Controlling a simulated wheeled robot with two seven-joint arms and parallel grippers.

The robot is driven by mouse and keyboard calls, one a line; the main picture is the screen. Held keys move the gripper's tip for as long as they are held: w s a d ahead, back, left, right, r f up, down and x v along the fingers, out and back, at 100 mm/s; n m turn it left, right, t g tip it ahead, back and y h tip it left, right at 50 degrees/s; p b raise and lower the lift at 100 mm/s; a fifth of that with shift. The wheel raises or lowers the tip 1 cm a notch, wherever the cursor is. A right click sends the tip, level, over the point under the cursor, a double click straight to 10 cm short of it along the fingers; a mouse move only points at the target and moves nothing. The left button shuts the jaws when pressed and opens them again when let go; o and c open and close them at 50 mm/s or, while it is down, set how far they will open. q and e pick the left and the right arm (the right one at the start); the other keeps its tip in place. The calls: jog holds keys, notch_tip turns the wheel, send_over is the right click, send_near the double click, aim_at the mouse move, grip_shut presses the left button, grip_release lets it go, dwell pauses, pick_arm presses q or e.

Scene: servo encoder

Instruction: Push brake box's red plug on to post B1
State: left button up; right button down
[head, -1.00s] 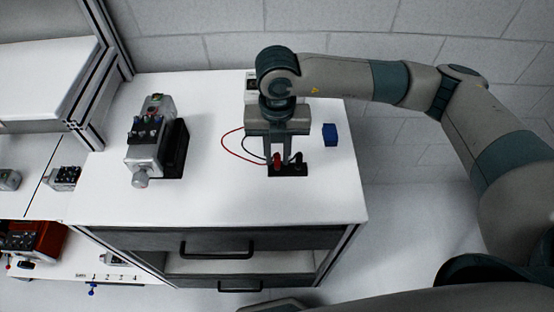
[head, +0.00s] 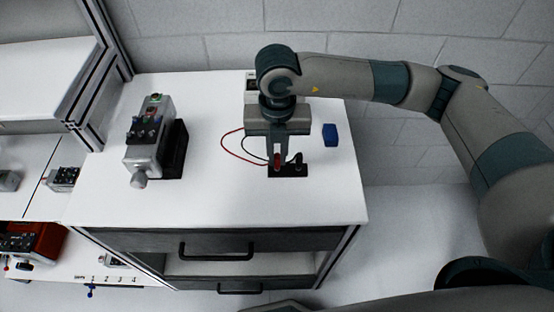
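The red plug (head: 277,160) stands at the left of a small black holder (head: 290,171) on the white cabinet top. My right gripper (head: 277,163) points down over it with its fingers closed around the plug. A black plug (head: 298,159) stands beside it in the same holder. A red lead (head: 227,147) and a black lead loop left from behind the gripper. A box (head: 251,84) at the back, possibly the brake box, is mostly hidden by my wrist. A grey motor unit with a row of posts (head: 145,130) stands to the left; the labels are unreadable. My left gripper is not in view.
A blue block (head: 330,134) lies right of the holder. The cabinet top (head: 230,200) is clear at the front and between motor unit and holder. A frame post (head: 88,110) rises at the left. A red device (head: 32,240) is on the lower left bench.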

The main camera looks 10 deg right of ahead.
aim_at(277, 156)
jog(key=shift+r, duration=0.15)
dwell(0.5)
